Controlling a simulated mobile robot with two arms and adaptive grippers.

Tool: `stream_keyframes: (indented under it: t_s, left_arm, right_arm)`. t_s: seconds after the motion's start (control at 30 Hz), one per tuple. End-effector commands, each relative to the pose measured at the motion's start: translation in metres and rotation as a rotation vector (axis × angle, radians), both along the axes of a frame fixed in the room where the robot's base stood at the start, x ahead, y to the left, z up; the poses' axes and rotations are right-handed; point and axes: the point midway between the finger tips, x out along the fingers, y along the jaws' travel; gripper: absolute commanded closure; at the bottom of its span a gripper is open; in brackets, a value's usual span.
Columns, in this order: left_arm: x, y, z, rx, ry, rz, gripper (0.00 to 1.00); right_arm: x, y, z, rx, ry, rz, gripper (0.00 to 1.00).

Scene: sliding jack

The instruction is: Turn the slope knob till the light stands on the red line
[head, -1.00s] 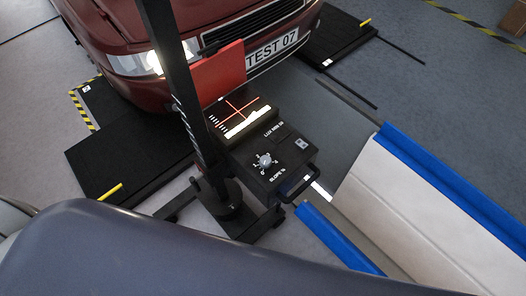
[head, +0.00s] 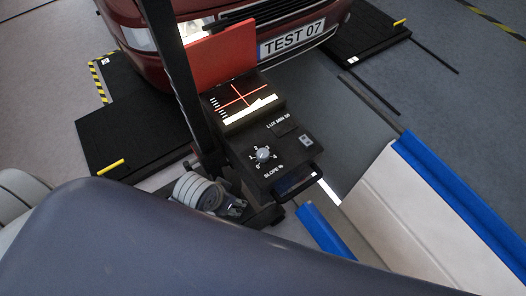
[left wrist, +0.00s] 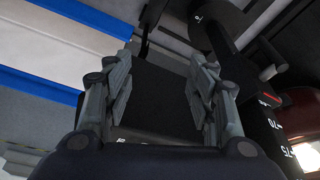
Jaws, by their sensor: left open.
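The slope knob (head: 263,153) is a small pale grey dial on top of the black tester box (head: 290,160), with white numbers around it. The screen (head: 225,97) on the box shows a red cross, and the white light patch (head: 250,110) lies below its sloping red line. My left gripper (head: 236,207) is low beside the box, left of and nearer than the knob, not touching it. The left wrist view shows its two fingers (left wrist: 162,72) apart, with a dark surface between and beyond them. The knob cannot be made out there. My right gripper is not in view.
A black upright post (head: 172,75) stands left of the screen. A red panel (head: 218,55) rises behind it, before the red car (head: 130,40). Blue rails (head: 450,195) edge the right side.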

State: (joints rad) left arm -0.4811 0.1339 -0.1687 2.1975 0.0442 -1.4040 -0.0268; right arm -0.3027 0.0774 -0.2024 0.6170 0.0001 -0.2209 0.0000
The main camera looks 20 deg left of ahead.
Motion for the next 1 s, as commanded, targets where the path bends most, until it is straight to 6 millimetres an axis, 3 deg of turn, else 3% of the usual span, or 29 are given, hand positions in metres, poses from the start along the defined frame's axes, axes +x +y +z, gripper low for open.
stream_keyframes:
  t_s: [0.03, 0.1, 0.37, 0.63, 0.8, 1.0]
  left_arm:
    - [0.011, -0.011, 0.017, -0.018, -0.029, -0.046, 0.48]
    - [0.023, -0.027, 0.028, -0.037, -0.040, -0.123, 0.48]
    - [0.059, -0.075, 0.050, -0.078, -0.073, -0.379, 0.48]
    - [0.098, -0.118, 0.081, -0.040, -0.088, -0.791, 0.48]
    - [0.118, -0.119, 0.100, 0.046, -0.044, -1.063, 0.48]
    - [0.139, -0.092, 0.124, 0.169, 0.056, -1.301, 0.48]
  right_arm:
    - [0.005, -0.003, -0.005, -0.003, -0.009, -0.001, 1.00]
    - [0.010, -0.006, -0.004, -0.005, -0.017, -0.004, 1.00]
    - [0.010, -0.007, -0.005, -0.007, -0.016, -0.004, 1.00]
    - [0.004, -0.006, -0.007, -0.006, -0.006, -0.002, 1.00]
    - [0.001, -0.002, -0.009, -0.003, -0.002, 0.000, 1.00]
    - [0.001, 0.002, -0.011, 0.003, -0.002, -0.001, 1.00]
